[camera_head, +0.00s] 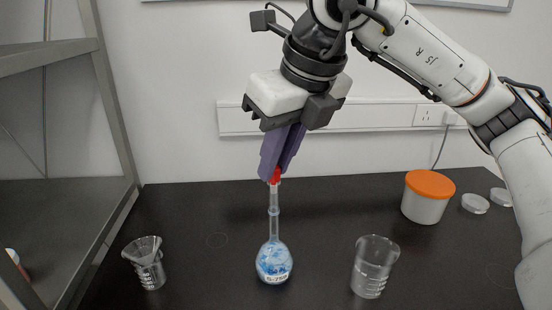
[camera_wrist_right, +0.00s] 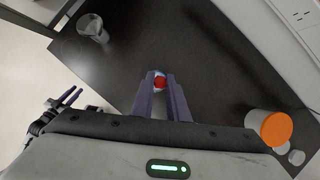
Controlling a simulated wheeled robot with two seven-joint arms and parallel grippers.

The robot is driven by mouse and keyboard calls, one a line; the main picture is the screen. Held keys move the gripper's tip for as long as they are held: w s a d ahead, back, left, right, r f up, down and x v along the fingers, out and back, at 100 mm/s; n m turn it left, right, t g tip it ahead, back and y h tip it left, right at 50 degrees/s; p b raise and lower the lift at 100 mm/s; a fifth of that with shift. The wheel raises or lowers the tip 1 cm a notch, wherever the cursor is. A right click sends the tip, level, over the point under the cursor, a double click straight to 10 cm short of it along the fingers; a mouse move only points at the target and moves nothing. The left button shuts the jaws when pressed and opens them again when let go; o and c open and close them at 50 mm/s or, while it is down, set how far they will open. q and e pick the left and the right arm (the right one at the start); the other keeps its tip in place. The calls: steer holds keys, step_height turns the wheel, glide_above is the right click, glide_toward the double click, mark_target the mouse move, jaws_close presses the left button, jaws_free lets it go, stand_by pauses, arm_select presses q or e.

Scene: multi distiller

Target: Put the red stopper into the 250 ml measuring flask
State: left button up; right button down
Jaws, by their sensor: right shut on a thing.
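The measuring flask (camera_head: 273,262) stands upright on the black table in the head view, with a long thin neck, a round bulb, blue and white content and a label. The red stopper (camera_head: 275,176) is at the top of the neck, between the fingertips of my right gripper (camera_head: 275,172). My right gripper is shut on the stopper from above. The red stopper also shows between the purple fingers in the right wrist view (camera_wrist_right: 160,82). Whether the stopper is seated in the neck or just touching its mouth, I cannot tell. My left gripper is not in the head view.
A small beaker with a funnel (camera_head: 148,264) stands left of the flask, a larger beaker (camera_head: 373,266) right of it. A white tub with an orange lid (camera_head: 428,196) and clear dishes (camera_head: 475,204) are at the back right. A metal frame (camera_head: 110,100) borders the left.

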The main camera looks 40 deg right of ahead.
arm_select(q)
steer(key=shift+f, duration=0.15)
arm_select(e)
steer(key=shift+f, duration=0.15)
steer(key=c, duration=1.6)
jaws_free()
steer(key=shift+c, duration=0.2)
